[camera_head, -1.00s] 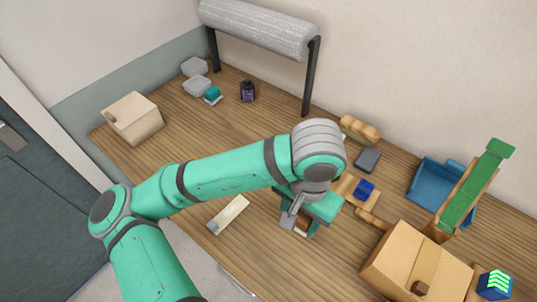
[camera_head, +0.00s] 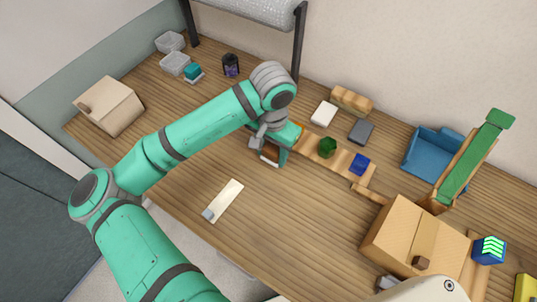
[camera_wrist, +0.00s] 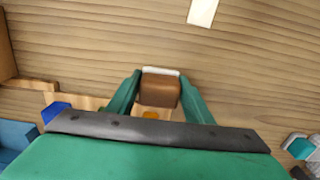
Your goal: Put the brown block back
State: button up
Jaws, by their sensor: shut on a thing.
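My gripper (camera_head: 268,155) is shut on the brown block (camera_wrist: 158,91), which sits between the two green fingers in the wrist view. In the head view the block is mostly hidden by the gripper. My gripper is over the left end of a pale wooden strip (camera_head: 341,158). A green block (camera_head: 327,147) and a blue block (camera_head: 359,164) sit on this strip. Something orange (camera_wrist: 151,114) shows just beyond the held block. I cannot tell whether the held block touches anything below.
A white block (camera_head: 323,113), a grey block (camera_head: 361,131) and a wooden block (camera_head: 351,100) lie behind the strip. A cardboard box (camera_head: 396,237) and green ramp (camera_head: 468,168) stand right. A pale bar (camera_head: 224,200) lies in front; the bench around it is clear.

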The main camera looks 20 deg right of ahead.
aim_at(269, 143)
jog(key=shift+w+f, duration=1.05)
jog(key=shift+f, duration=0.2)
jog(key=shift+w+f, duration=0.15)
jog(key=shift+f, duration=0.75)
jog(key=shift+w+f, duration=0.15)
jog(key=shift+f, duration=0.75)
jog(key=shift+f, duration=0.15)
jog(key=o, duration=1)
notch_tip(269, 143, up, 12)
jog(key=shift+r, duration=0.15)
jog(key=shift+s, duration=0.1)
